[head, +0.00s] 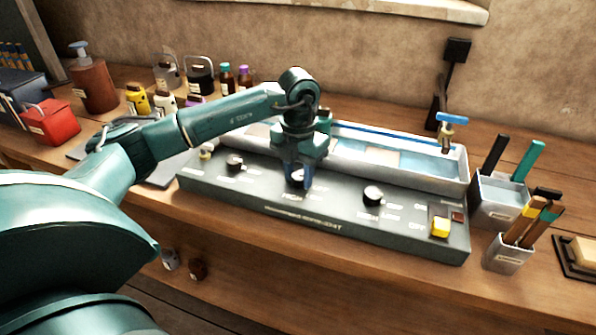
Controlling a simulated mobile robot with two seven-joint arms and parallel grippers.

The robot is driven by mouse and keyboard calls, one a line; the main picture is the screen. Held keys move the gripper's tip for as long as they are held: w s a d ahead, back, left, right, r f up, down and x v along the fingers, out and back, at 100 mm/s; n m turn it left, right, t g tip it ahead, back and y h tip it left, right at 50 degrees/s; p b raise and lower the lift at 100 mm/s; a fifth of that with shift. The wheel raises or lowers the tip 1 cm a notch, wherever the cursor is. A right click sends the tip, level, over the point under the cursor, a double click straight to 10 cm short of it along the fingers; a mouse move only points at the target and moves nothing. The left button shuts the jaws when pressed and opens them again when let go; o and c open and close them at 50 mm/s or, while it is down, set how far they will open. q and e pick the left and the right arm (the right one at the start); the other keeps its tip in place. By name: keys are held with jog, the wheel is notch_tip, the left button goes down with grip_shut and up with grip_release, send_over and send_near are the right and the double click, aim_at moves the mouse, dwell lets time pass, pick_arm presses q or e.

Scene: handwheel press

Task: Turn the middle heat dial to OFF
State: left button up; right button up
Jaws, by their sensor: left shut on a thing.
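The dark control panel (335,213) lies along the workbench, with a row of heat dials on its sloped top. The middle heat dial (297,176) is between the fingers of my left gripper (297,182), which points down and is shut on it. The gripper partly hides the dial and its labels, so its setting cannot be read. The left dial (235,162) and the right dial (373,194) stand free on either side. My right gripper is not in view.
Behind the panel is a long grey trough (400,172) with a blue-handled tap (451,124). A yellow switch (440,227) is at the panel's right end. Tool holders (508,254) stand to the right. Bottles and a red box (50,123) are at the left.

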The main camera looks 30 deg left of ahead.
aim_at(299, 176)
pick_arm(q)
jog(key=n, duration=0.2)
jog(key=shift+r+n, duration=0.1)
jog(key=shift+n, duration=0.3)
jog(key=shift+d+n, duration=0.1)
jog(key=shift+n, duration=1.4)
jog(key=shift+w, duration=0.1)
jog(key=o, duration=1)
jog(key=shift+c, duration=0.2)
notch_tip(299, 176, up, 13)
